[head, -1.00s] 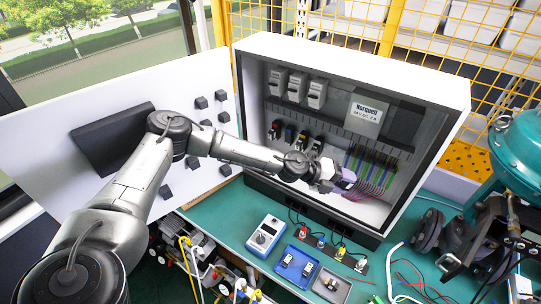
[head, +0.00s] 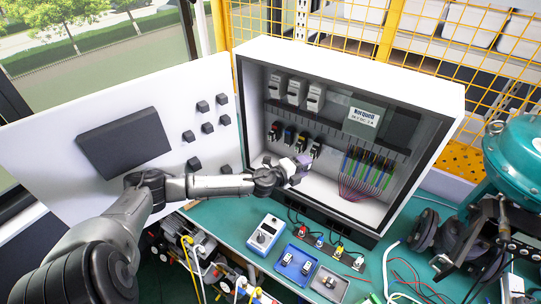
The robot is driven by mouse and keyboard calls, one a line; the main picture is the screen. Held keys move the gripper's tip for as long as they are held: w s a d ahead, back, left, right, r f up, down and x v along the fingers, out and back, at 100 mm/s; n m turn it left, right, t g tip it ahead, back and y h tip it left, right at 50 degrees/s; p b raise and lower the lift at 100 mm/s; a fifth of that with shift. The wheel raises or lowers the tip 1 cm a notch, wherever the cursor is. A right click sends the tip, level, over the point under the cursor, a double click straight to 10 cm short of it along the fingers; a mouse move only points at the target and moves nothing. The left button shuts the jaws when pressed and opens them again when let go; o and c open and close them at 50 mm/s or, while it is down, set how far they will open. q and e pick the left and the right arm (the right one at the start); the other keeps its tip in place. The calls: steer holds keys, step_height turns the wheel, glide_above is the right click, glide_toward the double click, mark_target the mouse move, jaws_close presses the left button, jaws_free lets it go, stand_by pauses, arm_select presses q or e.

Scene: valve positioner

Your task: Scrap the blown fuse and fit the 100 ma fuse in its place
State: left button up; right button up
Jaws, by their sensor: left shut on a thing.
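My left gripper (head: 301,166) is inside the open cabinet, low at its left side, just below the row of fuse holders. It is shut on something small. The thing between its purple-tinted fingertips is too small to make out. Several black fuse holders (head: 303,140) with coloured parts stand in a row on the cabinet's back panel. A blue tray (head: 281,271) on the bench holds small pieces, and a grey tray (head: 318,291) beside it holds one small piece. I cannot read their markings. My right gripper is not in view.
The cabinet (head: 350,60) stands open, its white door (head: 60,165) swung left. Coloured wires (head: 366,172) run right of the gripper. A blue-grey meter (head: 265,234) and a dark strip with coloured connectors (head: 339,251) lie in front. A teal valve actuator (head: 515,150) stands at right.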

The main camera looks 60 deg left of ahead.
mark_target(287, 139)
arm_select(q)
steer(key=s+a+f+n+y+p, duration=0.2)
steer(key=s+a+n+y, duration=0.4)
steer(key=a, duration=0.5)
steer(key=shift+m+y, duration=0.5)
steer(key=shift+m, duration=0.2)
steer(key=shift+b+x, duration=1.9)
steer(key=shift+x, duration=1.25)
steer(key=shift+w+a, duration=0.25)
steer(key=shift+w, duration=0.1)
steer(key=shift+w+a+b, duration=0.1)
steer(key=shift+b, duration=0.35)
steer(key=shift+w+a+b, duration=0.15)
steer(key=shift+w+b, duration=0.1)
steer(key=shift+b, duration=0.2)
